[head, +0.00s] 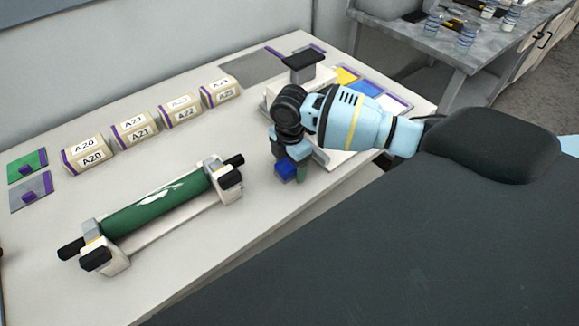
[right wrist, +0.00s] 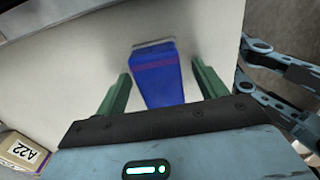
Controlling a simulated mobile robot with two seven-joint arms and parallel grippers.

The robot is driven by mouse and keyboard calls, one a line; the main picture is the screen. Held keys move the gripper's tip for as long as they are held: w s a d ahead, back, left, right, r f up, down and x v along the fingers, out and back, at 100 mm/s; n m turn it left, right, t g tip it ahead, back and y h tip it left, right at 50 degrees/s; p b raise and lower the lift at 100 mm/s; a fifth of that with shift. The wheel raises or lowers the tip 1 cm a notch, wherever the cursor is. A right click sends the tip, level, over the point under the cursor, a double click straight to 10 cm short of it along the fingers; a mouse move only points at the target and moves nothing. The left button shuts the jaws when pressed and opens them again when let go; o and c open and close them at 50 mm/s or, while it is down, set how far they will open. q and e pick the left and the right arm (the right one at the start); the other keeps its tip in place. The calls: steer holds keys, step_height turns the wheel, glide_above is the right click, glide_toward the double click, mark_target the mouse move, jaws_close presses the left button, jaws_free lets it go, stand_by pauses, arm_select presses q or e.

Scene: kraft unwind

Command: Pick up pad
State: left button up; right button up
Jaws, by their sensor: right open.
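A blue pad (head: 284,170) with a purple band shows under my right gripper near the front right of the table. In the right wrist view the blue pad (right wrist: 157,78) lies between the two green fingers, with a gap on each side. My right gripper (head: 290,173) is open and points down around the pad. It also shows in the right wrist view (right wrist: 161,70). The fingers partly hide the pad in the head view. I cannot tell how far the fingertips are above the table. My left gripper is not in view.
A green roll (head: 155,205) sits in a white holder with black knobs at the front left. Several labelled packs (head: 130,132) line the back. A white stand with a black top (head: 302,61) is close behind my right gripper. The table between roll and packs is clear.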

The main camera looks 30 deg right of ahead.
mark_target(290, 163)
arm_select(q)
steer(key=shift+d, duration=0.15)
arm_select(e)
steer(key=c, duration=1.1)
steer(key=shift+r, duration=0.2)
